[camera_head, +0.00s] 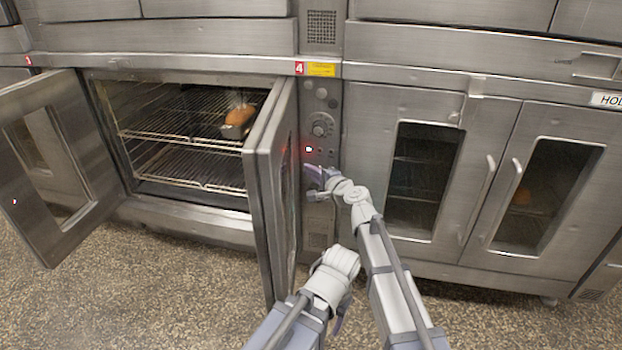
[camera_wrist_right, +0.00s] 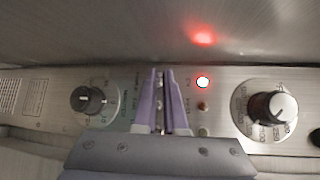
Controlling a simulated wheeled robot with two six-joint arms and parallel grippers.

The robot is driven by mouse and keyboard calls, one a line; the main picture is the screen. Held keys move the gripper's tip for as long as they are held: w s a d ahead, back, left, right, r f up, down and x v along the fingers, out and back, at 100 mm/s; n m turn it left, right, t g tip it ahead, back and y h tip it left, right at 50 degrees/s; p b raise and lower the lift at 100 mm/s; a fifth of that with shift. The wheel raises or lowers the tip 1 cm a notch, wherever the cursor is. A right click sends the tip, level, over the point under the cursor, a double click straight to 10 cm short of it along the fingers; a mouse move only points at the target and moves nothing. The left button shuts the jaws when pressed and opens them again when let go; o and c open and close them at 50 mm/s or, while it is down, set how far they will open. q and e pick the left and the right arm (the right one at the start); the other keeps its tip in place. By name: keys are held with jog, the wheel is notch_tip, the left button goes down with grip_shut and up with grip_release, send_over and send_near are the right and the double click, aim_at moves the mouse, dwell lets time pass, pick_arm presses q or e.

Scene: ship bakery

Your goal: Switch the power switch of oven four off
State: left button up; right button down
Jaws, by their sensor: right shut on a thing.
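Oven four (camera_head: 128,214) has a red 4 label (camera_head: 299,68) above its control panel (camera_head: 326,104). My right gripper (camera_head: 313,178) is at the panel, below the upper knob (camera_head: 321,128). In the right wrist view its purple fingers (camera_wrist_right: 164,80) are close together, shut on the small metal power switch (camera_wrist_right: 159,82), which they mostly hide. The switch's position cannot be told. Beside it a lamp (camera_wrist_right: 203,81) glows red; the lamp also shows in the head view (camera_head: 309,149). My left gripper (camera_head: 340,316) is low in front, partly hidden; its opening cannot be told.
Oven four's left door (camera_head: 62,120) and right door (camera_head: 266,170) stand open; the right one juts out just left of the panel. A loaf (camera_head: 239,114) in a pan sits on the upper rack. A closed two-door cabinet (camera_head: 470,170) stands right. The floor is clear.

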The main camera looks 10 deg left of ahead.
jog(key=shift+f+n+t+y+b, duration=1)
jog(key=shift+n+b, duration=0.4)
jog(key=shift+b, duration=1.55)
jog(key=shift+r, duration=0.2)
jog(key=c, duration=1)
grip_release()
jog(key=shift+s, duration=0.1)
jog(key=shift+b+v, duration=0.4)
jog(key=shift+v, duration=3.45)
